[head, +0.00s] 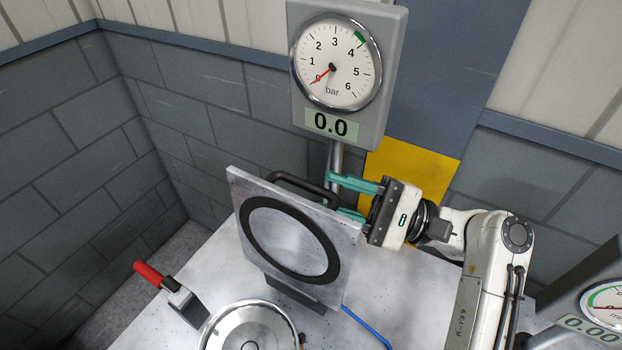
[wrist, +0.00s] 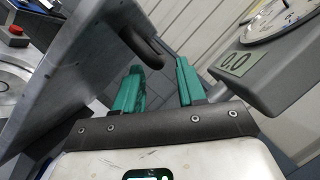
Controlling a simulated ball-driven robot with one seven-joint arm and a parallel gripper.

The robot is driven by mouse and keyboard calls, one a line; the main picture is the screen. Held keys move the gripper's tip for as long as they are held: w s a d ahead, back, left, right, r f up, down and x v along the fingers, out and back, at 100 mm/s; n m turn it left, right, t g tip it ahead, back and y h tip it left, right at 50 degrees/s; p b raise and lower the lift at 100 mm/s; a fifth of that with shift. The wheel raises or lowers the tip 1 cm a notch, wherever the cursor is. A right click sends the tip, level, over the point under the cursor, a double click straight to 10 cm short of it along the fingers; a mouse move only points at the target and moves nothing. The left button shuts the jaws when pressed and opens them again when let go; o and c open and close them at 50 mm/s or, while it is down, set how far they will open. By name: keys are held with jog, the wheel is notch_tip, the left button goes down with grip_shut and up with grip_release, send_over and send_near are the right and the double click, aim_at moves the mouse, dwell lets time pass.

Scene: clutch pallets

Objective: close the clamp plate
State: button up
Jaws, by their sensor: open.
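The clamp plate (head: 330,225) is a square grey metal plate with a black ring on its face. It stands raised and slightly tilted on a dark hinge block (head: 293,292) above the table. A black bar handle (head: 300,186) is fixed to its back near the top edge; it also shows in the wrist view (wrist: 142,45). My gripper (head: 335,196) is open and empty behind the plate, its teal fingers pointing at the handle. In the wrist view its fingertips (wrist: 159,66) are close to the handle's near end. I cannot tell whether they touch it.
A round metal seat (head: 250,328) lies on the pale table (head: 205,265) in front of the plate. A red-handled lever (head: 150,274) stands at its left. A gauge box (head: 385,120) reading 0.0 rises on a post behind. Another gauge (head: 604,305) is at right.

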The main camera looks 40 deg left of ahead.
aim_at(319, 190)
jog(key=shift+x, duration=2.35)
grip_shut()
